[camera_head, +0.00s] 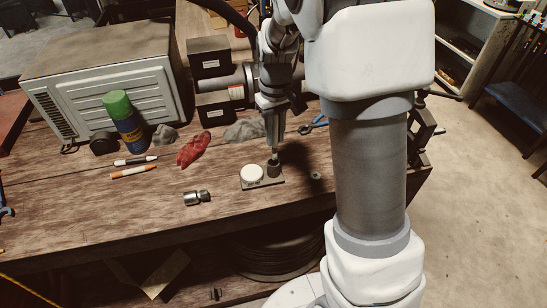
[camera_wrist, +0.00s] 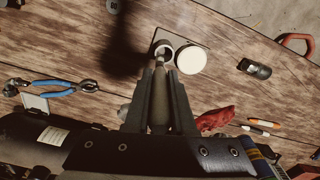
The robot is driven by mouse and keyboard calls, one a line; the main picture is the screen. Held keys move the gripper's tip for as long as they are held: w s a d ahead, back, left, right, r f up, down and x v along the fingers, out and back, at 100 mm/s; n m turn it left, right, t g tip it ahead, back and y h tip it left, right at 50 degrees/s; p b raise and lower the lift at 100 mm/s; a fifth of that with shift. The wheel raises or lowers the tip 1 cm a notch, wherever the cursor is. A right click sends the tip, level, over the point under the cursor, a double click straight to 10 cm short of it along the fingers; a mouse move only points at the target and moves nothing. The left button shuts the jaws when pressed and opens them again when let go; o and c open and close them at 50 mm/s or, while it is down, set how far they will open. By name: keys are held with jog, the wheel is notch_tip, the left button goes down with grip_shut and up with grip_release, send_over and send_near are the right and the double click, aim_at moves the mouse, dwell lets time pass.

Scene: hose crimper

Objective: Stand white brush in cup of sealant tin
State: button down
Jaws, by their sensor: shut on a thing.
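The sealant tin (camera_head: 252,174) has a round white top and sits on a small plate with a dark, open cup (camera_head: 274,169) beside it. In the wrist view the tin (camera_wrist: 190,60) is right of the cup (camera_wrist: 169,44). My gripper (camera_head: 273,138) is above the cup, pointing down. It is shut on the brush, whose pale grey-tan handle (camera_wrist: 159,110) lies between the fingers in the wrist view. The brush is about upright, and its lower end is at the cup's mouth. I cannot tell whether the end is inside the rim.
A metal fitting (camera_head: 196,197) lies in front of the tin. A red rag (camera_head: 194,149), white marker (camera_head: 136,161), orange marker (camera_head: 133,172) and green-capped can (camera_head: 124,123) lie or stand to the left. Blue-handled pliers (camera_wrist: 52,88) lie nearby. The bench's front left is clear.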

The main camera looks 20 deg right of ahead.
aim_at(273, 149)
jog(key=shift+s+a+f+b, duration=0.15)
jog(key=shift+f+b, duration=0.35)
jog(key=shift+f, duration=0.25)
jog(key=shift+s+a+f+b, duration=0.1)
jog(key=shift+f+b, duration=0.4)
jog(key=shift+f, duration=0.3)
jog(key=shift+s+a+f+b, duration=0.15)
jog(key=shift+f+b, duration=0.35)
jog(key=shift+f, duration=0.25)
jog(key=shift+d, duration=0.1)
jog(key=shift+f, duration=0.2)
jog(key=c, duration=0.8)
grip_release()
jog(key=shift+r, duration=0.1)
jog(key=shift+o, duration=0.2)
jog(key=shift+r, duration=0.1)
